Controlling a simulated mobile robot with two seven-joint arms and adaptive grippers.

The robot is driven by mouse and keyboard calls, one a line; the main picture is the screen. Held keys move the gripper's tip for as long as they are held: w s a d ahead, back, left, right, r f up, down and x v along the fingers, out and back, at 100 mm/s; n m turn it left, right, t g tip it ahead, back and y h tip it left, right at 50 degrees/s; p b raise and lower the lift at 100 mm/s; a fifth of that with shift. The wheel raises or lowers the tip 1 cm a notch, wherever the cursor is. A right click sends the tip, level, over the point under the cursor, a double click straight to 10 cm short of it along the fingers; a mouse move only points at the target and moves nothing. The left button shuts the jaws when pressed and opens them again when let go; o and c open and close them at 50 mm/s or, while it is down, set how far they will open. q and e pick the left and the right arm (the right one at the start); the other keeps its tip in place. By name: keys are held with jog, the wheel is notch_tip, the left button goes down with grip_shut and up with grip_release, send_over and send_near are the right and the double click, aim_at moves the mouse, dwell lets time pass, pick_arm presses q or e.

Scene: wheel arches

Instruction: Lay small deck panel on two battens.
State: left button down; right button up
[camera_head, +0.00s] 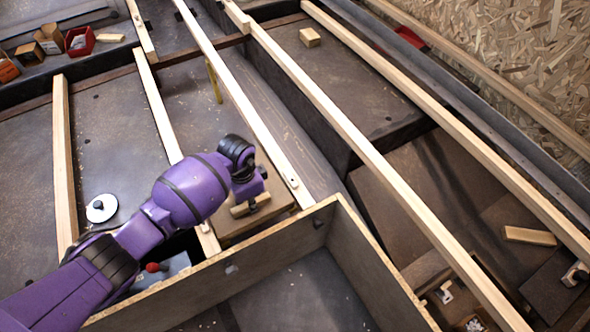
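My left gripper (250,196) is over a small brown deck panel (238,228), right at a pale wooden bar on the panel's top. The fingertips are mostly hidden, so I cannot tell whether they are closed on the bar. The panel is between a pale batten (157,108) on its left and another batten (243,103) on its right. My arm hides part of it, and I cannot tell whether its edges rest on the battens or hang above them. My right gripper is not in view.
An open-topped box-like enclosure (375,262) stands just in front of the panel. More long battens (375,160) run to the right. A white disc (101,208) lies at the left. A red bin (80,42) and small boxes are at the far left.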

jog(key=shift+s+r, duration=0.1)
pick_arm(q)
jog(key=c, duration=1.6)
grip_release()
jog(key=shift+o, duration=0.2)
notch_tip(320, 180, up, 12)
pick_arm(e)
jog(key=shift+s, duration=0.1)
